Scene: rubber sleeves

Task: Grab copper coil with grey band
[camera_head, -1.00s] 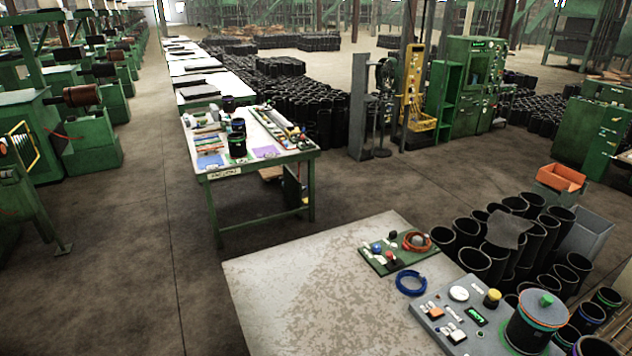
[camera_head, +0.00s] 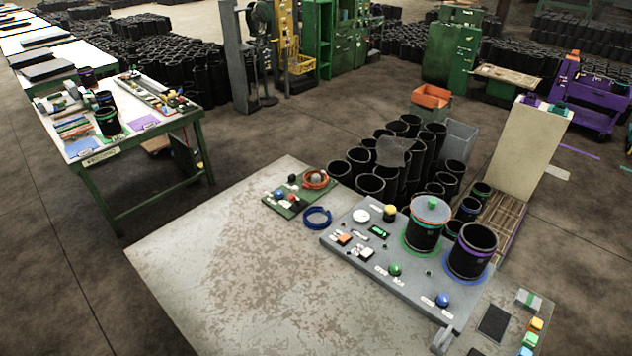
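A copper-orange coil (camera_head: 316,186) lies on the right end of a small green board (camera_head: 288,208) at the back of the pale worn table. A small greyish patch shows at the coil; I cannot tell if it is a band. A blue coil (camera_head: 318,227) lies on the table just in front of the green board, apart from the copper one. My gripper is not in view.
A grey panel (camera_head: 340,255) with buttons and two black sleeves (camera_head: 468,258) is to the right of the coils. Black sleeves stand crowded behind. The table's (camera_head: 215,265) left and front area is bare. A green-legged table (camera_head: 190,120) stands at the left.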

